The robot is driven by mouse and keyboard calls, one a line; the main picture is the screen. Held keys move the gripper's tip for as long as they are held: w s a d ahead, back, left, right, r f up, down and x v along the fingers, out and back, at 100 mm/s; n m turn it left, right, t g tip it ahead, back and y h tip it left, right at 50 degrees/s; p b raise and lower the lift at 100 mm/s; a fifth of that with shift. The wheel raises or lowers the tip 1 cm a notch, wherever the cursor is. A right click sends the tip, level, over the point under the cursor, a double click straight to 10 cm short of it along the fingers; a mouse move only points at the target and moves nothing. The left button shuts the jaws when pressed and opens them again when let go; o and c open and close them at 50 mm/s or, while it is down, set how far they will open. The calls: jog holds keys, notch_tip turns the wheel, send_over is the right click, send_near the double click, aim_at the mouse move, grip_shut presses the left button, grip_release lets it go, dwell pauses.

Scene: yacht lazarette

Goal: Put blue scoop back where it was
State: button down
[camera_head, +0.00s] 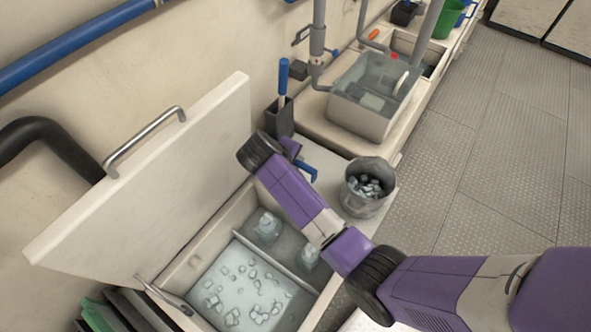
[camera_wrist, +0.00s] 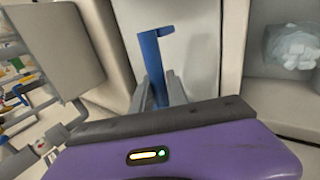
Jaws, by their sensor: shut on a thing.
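My gripper (camera_wrist: 163,90) is shut on a blue L-shaped piece, which I take to be the blue scoop (camera_wrist: 152,58). It stands up between the fingers in the wrist view. In the head view the blue piece (camera_head: 308,173) shows just beyond my wrist, above the pale counter between the open ice bin and the metal bucket. My wrist hides most of the gripper and the rest of the scoop. A dark upright holder (camera_head: 279,118) stands by the wall behind my wrist, with a blue-handled tool (camera_head: 283,78) upright in it.
The ice bin (camera_head: 195,262) is open, its white lid (camera_head: 150,185) raised at the left. A metal bucket of ice (camera_head: 366,205) stands right of my gripper. A clear tub (camera_head: 365,120) sits farther back. Open floor (camera_head: 500,150) lies at the right.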

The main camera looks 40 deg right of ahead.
jog(key=shift+f, duration=2.25)
jog(key=c, duration=1.3)
grip_release()
jog(key=shift+f, duration=0.1)
jog(key=v, duration=1.2)
jog(key=shift+b, duration=0.3)
